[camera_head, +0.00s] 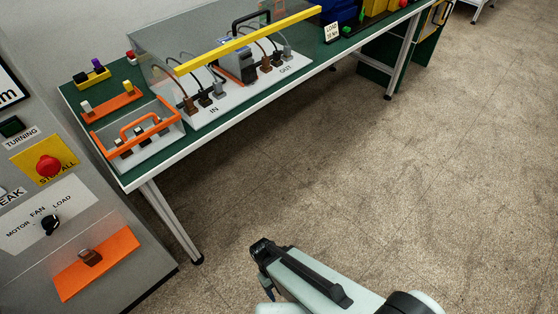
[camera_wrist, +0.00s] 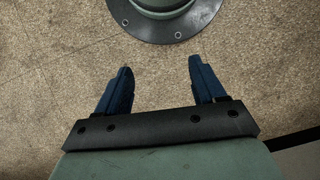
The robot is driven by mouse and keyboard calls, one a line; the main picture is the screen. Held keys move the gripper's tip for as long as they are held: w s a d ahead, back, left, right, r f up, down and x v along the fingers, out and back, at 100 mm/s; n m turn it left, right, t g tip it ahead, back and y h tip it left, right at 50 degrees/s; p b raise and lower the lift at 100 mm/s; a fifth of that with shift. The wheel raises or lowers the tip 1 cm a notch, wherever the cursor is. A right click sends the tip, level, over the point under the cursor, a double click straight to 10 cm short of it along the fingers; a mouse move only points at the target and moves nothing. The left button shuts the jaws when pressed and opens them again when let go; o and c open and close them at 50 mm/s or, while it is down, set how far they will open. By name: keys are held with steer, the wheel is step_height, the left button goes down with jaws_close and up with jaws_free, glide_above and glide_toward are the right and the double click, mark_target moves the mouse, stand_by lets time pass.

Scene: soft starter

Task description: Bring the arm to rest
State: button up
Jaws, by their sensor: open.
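My gripper shows in the wrist view (camera_wrist: 158,75), with its two blue fingers spread apart and nothing between them. It points down over the bare floor (camera_wrist: 60,50). In the head view my pale green arm reaches in from the bottom, with a blue finger (camera_head: 268,290) just showing at its left end. The arm is over the floor, in front of the bench and apart from it. A round green base with a dark bolted flange is at the top of the wrist view, beyond the fingertips.
A green-topped bench (camera_head: 75,97) with a clear cover, yellow bar (camera_head: 245,41) and cabled terminals stands at the back. A grey control panel (camera_head: 110,255) with a red stop button (camera_head: 48,166) and a knob (camera_head: 50,224) is at left. The floor at right is clear.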

steer(key=s+d+f+m+g+y, duration=0.1)
steer(key=d+m, duration=0.2)
steer(key=d, duration=0.5)
steer(key=s+d+f+m+g+y, duration=0.1)
steer(key=d+m, duration=0.3)
steer(key=d, duration=0.5)
steer(key=shift+f+y, duration=0.2)
steer(key=shift+y, duration=0.4)
steer(key=shift+s, duration=0.1)
steer(key=shift+c, duration=0.3)
stand_by(0.9)
